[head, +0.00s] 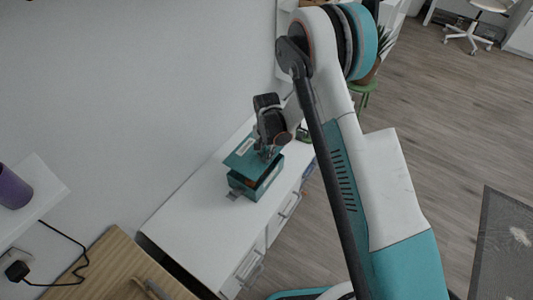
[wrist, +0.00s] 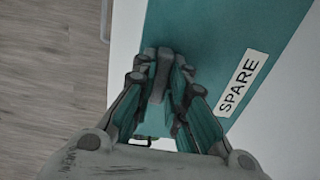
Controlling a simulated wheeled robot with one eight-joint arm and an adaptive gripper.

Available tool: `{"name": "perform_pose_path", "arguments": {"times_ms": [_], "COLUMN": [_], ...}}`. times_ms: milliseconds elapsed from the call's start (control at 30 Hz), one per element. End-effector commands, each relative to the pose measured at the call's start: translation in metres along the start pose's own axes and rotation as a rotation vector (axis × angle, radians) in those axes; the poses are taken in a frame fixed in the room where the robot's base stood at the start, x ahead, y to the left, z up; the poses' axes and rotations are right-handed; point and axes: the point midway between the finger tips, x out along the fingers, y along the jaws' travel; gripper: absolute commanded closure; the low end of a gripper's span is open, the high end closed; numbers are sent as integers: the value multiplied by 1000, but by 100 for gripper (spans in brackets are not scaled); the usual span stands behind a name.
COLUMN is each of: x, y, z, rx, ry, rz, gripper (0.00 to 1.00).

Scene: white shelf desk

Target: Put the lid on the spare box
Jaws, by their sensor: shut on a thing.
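The teal spare box (head: 262,184) stands on the white desk. The teal lid (head: 240,158) is above the box, tilted and offset toward the left, with a dark gap between them at the right. My gripper (head: 268,153) is over the lid and shut on it. In the wrist view the lid (wrist: 215,35) fills the upper middle, with a white label reading SPARE (wrist: 243,82). The fingers of my gripper (wrist: 165,75) close together at the lid's edge. The box is hidden beneath the lid in the wrist view.
The white desk (head: 185,215) has free room left and front of the box. A wall runs along its left side. A wooden top (head: 115,262) is at the lower left, and a purple cup (head: 12,188) sits on a white shelf.

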Motion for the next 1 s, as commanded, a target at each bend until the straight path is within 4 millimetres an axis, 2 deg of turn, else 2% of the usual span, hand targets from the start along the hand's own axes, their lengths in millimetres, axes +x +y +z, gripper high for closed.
{"name": "perform_pose_path", "arguments": {"times_ms": [167, 800, 1000], "x": [2, 53, 62], "y": [1, 0, 0], "z": [2, 1, 1], "rx": [0, -1, -1], "ry": [0, 0, 0], "rz": [-12, -11, -10], "gripper": [100, 100, 100]}}
